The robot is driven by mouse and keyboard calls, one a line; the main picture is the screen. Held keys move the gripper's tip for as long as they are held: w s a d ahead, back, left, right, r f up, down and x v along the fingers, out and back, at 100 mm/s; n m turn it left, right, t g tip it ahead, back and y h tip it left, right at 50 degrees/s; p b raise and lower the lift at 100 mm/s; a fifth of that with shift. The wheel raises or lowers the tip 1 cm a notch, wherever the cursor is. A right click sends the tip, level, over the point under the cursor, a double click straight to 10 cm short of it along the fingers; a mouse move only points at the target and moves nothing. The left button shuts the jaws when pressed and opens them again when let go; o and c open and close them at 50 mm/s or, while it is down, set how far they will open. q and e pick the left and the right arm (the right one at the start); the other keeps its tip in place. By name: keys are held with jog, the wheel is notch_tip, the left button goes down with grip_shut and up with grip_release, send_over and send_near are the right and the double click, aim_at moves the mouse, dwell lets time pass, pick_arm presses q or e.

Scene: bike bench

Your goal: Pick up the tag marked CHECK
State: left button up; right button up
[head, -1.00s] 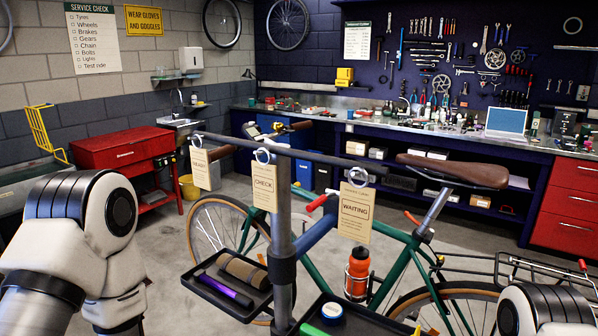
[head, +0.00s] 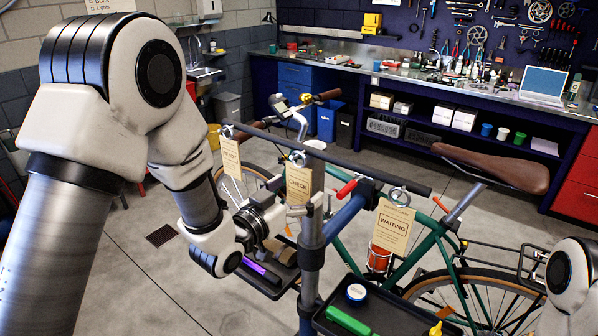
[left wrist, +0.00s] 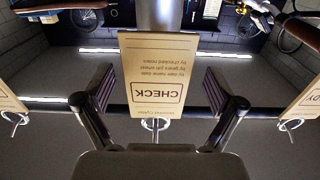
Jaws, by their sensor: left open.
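The CHECK tag (head: 299,184) is a tan card hanging from a ring on the dark horizontal bar (head: 345,162), in front of the grey post. My left gripper (head: 298,208) is at the lower part of this tag in the head view, with its jaws open. In the left wrist view the CHECK tag (left wrist: 160,75) appears upside down between the two spread fingers (left wrist: 163,92), with a gap on each side. My right gripper is out of view; only part of my right arm shows at the lower right.
The READY tag (head: 231,158) hangs to the left and the WAITING tag (head: 392,227) to the right. A dark tray with a purple tool (head: 262,272) lies below the gripper. A second tray holds a green tool (head: 349,320). A green bike (head: 432,245) stands behind.

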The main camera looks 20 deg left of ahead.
pick_arm(q)
jog(key=shift+w+d+r, duration=0.1)
jog(key=shift+w+d, duration=0.05)
jog(key=shift+w, duration=0.1)
jog(key=shift+s+d, duration=0.1)
jog(key=shift+s, duration=0.1)
jog(key=shift+w, duration=0.15)
jog(key=c, duration=1)
jog(key=shift+o, duration=0.2)
